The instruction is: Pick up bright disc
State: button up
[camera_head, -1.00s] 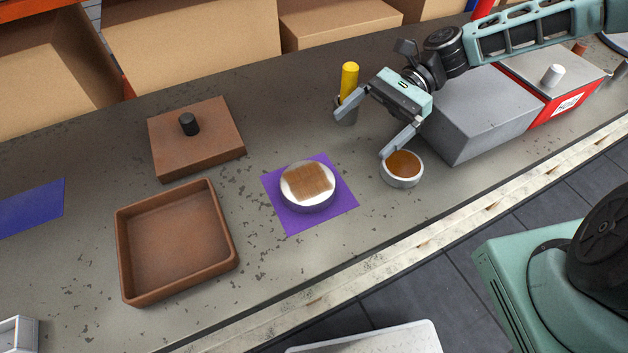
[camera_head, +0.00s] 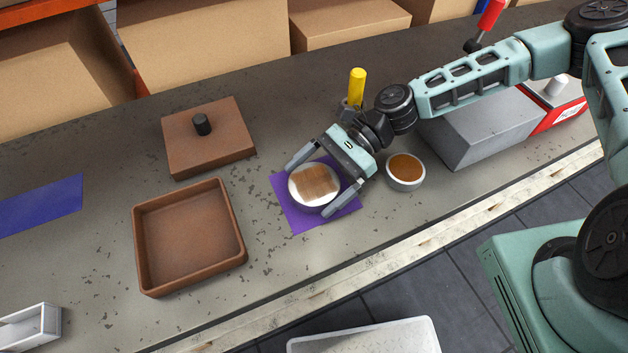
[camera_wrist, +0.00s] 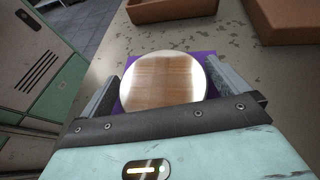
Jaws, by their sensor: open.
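The bright disc (camera_head: 314,185) is round and shiny, with a brownish reflection on its top. It lies on a purple square mat (camera_head: 287,207) on the grey bench. It also shows in the wrist view (camera_wrist: 163,82). My gripper (camera_head: 324,191) is open, with one finger on each side of the disc. In the wrist view the fingers (camera_wrist: 165,92) flank the disc at left and right. I cannot tell whether they touch it.
A brown open tray (camera_head: 240,255) and a brown lid with a black knob (camera_head: 225,150) lie left. A small cup of brown contents (camera_head: 405,184), a yellow-handled item (camera_head: 357,82) and a grey block (camera_head: 485,125) are right. A blue mat (camera_head: 40,205) lies far left.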

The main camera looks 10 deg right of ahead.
jog(key=shift+s+a+f, duration=0.1)
jog(key=shift+a, duration=0.1)
jog(key=c, duration=1.6)
jog(key=shift+r, duration=0.2)
